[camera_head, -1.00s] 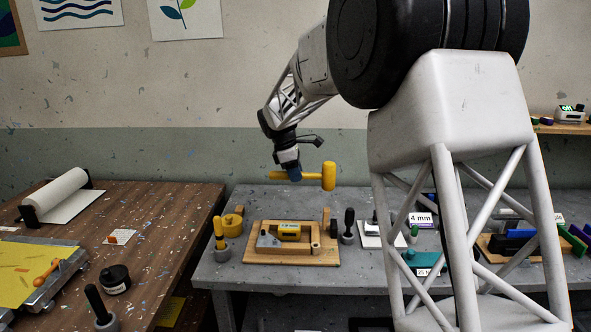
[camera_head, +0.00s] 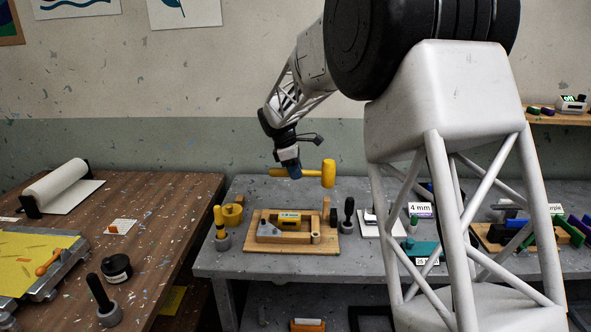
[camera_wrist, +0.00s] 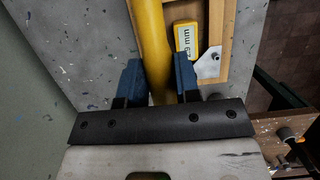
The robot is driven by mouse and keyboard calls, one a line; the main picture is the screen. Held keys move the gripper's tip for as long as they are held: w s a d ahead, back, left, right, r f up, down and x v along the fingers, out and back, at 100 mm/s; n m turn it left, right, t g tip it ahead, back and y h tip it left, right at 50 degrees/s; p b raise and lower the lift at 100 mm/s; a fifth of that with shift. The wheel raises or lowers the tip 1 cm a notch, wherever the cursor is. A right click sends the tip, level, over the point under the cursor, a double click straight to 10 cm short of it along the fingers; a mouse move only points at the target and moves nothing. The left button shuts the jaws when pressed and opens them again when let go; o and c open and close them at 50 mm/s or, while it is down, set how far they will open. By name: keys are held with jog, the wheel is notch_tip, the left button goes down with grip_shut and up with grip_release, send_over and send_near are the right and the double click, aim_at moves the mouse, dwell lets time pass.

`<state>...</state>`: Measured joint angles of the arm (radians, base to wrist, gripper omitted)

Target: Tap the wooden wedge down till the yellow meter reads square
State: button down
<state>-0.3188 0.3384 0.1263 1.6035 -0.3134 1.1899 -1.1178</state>
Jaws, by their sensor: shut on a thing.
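My gripper (camera_head: 293,174) is shut on the handle of a yellow mallet (camera_head: 328,173) and holds it level above the grey bench. In the wrist view, the yellow handle (camera_wrist: 153,40) runs between the blue fingers (camera_wrist: 158,80). Below, a wooden frame (camera_head: 258,246) on the bench holds the yellow meter (camera_head: 289,217). The meter (camera_wrist: 187,42) seems to read 2.9 mm in the wrist view. A small upright wooden piece (camera_head: 326,206) stands at the frame's back right corner. I cannot tell whether it is the wedge. The mallet is apart from everything below.
A brown table (camera_head: 150,225) is at the left. The air around the mallet is clear.

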dwell(0.6)
notch_tip(320, 180, down, 5)
jog(key=shift+r, duration=2.55)
jog(key=shift+f, duration=0.15)
notch_tip(320, 180, down, 5)
jog(key=shift+r, duration=3.15)
jog(key=shift+f, duration=0.1)
